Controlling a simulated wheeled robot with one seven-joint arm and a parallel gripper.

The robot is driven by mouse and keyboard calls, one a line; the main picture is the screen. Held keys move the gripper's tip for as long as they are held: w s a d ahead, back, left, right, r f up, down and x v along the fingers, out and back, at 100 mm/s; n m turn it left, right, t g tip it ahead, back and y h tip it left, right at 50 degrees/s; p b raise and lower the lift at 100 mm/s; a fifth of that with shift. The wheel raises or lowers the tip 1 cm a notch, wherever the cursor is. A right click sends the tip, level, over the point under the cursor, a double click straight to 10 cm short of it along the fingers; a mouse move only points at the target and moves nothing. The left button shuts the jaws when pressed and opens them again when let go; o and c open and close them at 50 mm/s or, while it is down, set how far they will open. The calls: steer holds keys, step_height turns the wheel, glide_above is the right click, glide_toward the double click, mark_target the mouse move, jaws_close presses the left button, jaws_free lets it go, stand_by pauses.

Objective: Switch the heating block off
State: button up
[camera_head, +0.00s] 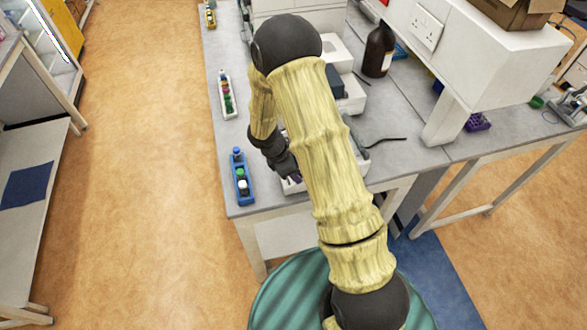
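My arm crosses the middle of the view, with its end bent down to the left over the bench. My gripper (288,170) is small, dark and partly hidden; I cannot see whether its fingers are open. It is at a low, light-coloured device (292,186) near the bench's front edge, mostly covered by my arm. I cannot tell if the gripper touches it. White equipment with a dark block (335,82) stands farther back, also partly hidden. I cannot tell which of these is the heating block, and no switch can be made out.
A blue rack (241,178) with capped tubes stands at the bench's front left corner. A white rack (227,95) of coloured tubes is farther back. A brown bottle (378,52) stands behind, near a white shelf unit. A dark cable (385,141) lies right of my arm. The left floor is clear.

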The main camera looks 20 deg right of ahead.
jaws_close()
steer(key=shift+d+r+y+p, duration=0.3)
steer(key=shift+y+p, duration=0.6)
steer(key=shift+p, duration=0.1)
steer(key=shift+f+y+p, duration=0.1)
steer(key=shift+y+p, duration=0.5)
steer(key=shift+p, duration=0.1)
jaws_free()
